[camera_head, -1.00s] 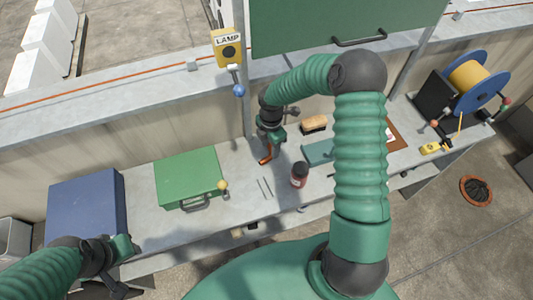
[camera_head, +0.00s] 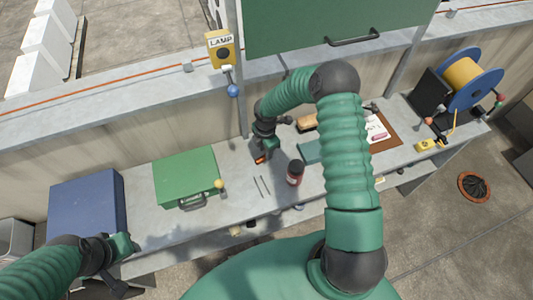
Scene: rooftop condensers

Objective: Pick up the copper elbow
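The copper elbow (camera_head: 260,158) is a small orange-brown piece on the grey bench, left of the dark red-labelled jar. Only a little of it shows below my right gripper (camera_head: 264,152). That gripper reaches down right at the elbow, and its fingers are too small and covered to tell whether they are closed on it. My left gripper (camera_head: 126,248) hangs at the lower left, by the bench's front edge near the blue case, away from the elbow. Its opening cannot be made out.
The jar (camera_head: 295,173) stands close right of the elbow, with two thin rods (camera_head: 262,186) in front. A green case (camera_head: 186,176) and blue case (camera_head: 88,209) lie left. A teal block (camera_head: 309,151), brush (camera_head: 307,123), brown board (camera_head: 385,133) and cable reel (camera_head: 472,80) are right.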

